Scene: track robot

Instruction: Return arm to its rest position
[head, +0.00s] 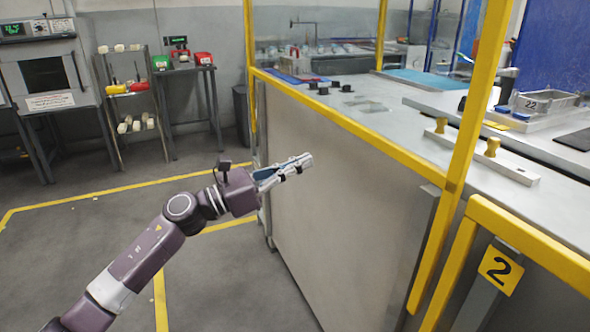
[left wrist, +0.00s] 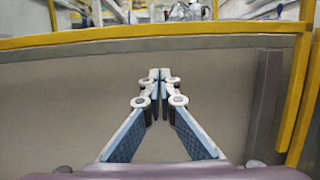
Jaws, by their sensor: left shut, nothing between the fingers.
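My left arm (head: 155,245) reaches in from the lower left in the head view, stretched up and to the right. My left gripper (head: 305,160) is shut and empty, in front of the grey side panel of the workbench (head: 330,200). In the left wrist view the gripper (left wrist: 160,75) shows its two fingertips together, with the grey panel behind them. I cannot tell the exact gap between the fingertips and the panel. My right gripper is not in view.
Yellow frame rails (head: 350,125) edge the workbench, and a yellow post (head: 465,150) stands on the right. A number 2 sign (head: 500,270) hangs at lower right. A shelf rack (head: 130,95) and an oven-like machine (head: 45,75) stand at the back left. The grey floor (head: 80,240) at left is clear.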

